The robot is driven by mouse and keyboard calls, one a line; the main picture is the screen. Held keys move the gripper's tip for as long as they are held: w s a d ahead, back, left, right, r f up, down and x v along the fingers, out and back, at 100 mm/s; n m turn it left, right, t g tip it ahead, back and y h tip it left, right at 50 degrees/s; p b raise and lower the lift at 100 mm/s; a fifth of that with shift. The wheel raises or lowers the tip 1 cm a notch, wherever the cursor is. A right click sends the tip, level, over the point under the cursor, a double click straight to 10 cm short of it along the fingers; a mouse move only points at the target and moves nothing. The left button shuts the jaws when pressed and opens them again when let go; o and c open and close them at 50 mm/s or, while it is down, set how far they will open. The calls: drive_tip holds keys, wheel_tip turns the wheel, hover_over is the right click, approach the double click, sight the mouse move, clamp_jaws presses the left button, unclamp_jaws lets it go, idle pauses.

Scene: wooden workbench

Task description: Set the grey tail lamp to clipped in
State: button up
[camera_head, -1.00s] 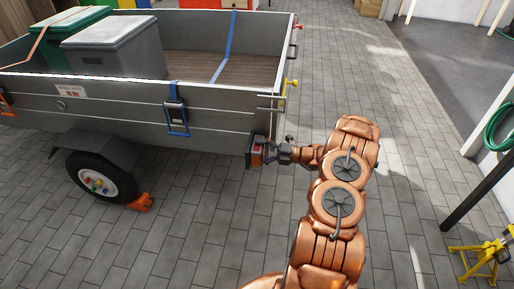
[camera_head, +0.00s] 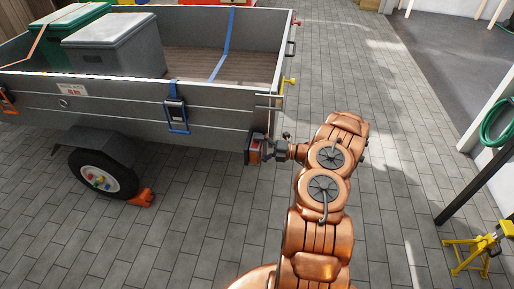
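The tail lamp (camera_head: 254,151), a small dark unit with a red-orange lens, is at the lower rear corner of the grey trailer (camera_head: 130,104). My gripper (camera_head: 267,150) is at the lamp's right side, at the end of my copper arm. The fingers are small and dark at this distance. I cannot tell whether they close on the lamp or only touch it. The lamp's mounting side is hidden against the trailer corner, so its seating does not show.
Grey and green bins (camera_head: 113,48) stand in the trailer bed. A blue strap (camera_head: 177,110) hangs on its side. An orange chock (camera_head: 142,198) sits by the wheel (camera_head: 103,180). A yellow stand (camera_head: 474,249) is at the lower right. The paved floor around my arm is clear.

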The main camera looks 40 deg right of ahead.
drive_tip(key=shift+s+d+f, duration=0.1)
drive_tip(key=shift+d+f, duration=0.05)
drive_tip(key=shift+s+d, duration=0.1)
drive_tip(key=shift+d, duration=0.05)
drive_tip(key=v, duration=1.1)
drive_tip(key=shift+s, duration=0.25)
drive_tip(key=shift+d, duration=0.1)
